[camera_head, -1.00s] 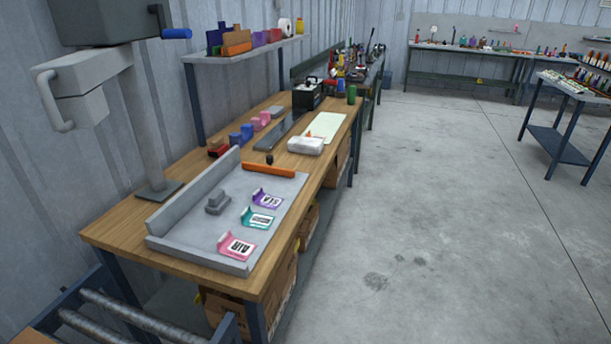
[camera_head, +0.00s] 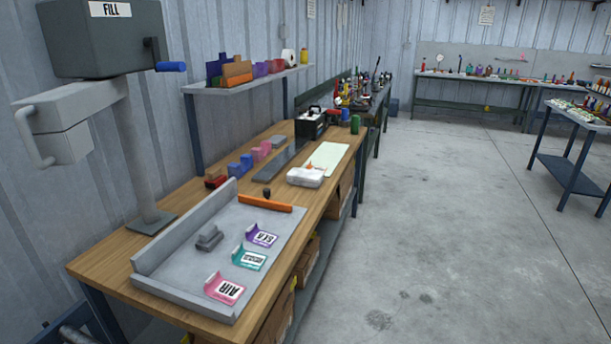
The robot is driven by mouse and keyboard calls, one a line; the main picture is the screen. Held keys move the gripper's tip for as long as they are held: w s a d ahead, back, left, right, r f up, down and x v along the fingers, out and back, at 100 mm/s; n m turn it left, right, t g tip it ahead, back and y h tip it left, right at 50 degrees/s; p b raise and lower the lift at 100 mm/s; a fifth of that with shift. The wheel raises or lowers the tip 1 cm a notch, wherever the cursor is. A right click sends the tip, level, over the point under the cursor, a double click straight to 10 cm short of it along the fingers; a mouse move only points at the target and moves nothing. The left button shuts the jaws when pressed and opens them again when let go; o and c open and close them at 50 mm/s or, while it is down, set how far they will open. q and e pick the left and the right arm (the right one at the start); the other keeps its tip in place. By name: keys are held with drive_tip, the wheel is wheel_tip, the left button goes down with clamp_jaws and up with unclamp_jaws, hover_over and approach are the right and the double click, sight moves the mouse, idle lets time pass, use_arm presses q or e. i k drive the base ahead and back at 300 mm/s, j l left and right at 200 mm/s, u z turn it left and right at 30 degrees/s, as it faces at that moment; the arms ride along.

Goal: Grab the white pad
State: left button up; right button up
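A white, block-shaped pad (camera_head: 306,178) lies on the wooden workbench (camera_head: 108,268), just beyond the grey tray and near the bench's right edge. A small orange thing rests at its far side. A thin, pale green-white sheet (camera_head: 328,160) lies flat just behind it. Neither of my grippers is in view, and nothing touches the white pad.
The grey tray (camera_head: 180,280) holds pink, teal and purple labelled brackets. An orange bar (camera_head: 265,203) lies at its far end. A grey machine marked FILL (camera_head: 105,40) stands at the left. Open concrete floor (camera_head: 450,220) lies right of the bench.

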sight(307, 178)
drive_tip(key=i+l+u, duration=0.1)
drive_tip(key=i+l, duration=0.2)
drive_tip(key=i+l+u, duration=0.1)
drive_tip(key=i+l, duration=0.2)
drive_tip(key=l, duration=0.15)
drive_tip(key=i+l, duration=0.3)
drive_tip(key=i+l+u, duration=0.15)
drive_tip(key=i+l, duration=0.15)
drive_tip(key=l, duration=0.2)
drive_tip(key=i+l+u, duration=0.1)
drive_tip(key=i+l, duration=0.15)
drive_tip(key=l, duration=0.15)
drive_tip(key=i+l+u, duration=0.1)
drive_tip(key=i+l, duration=0.15)
drive_tip(key=l, duration=0.2)
drive_tip(key=i+l+u, duration=0.1)
drive_tip(key=i+l, duration=0.15)
drive_tip(key=l, duration=0.25)
drive_tip(key=i+l+u, duration=0.1)
drive_tip(key=i+l, duration=0.15)
drive_tip(key=l, duration=0.2)
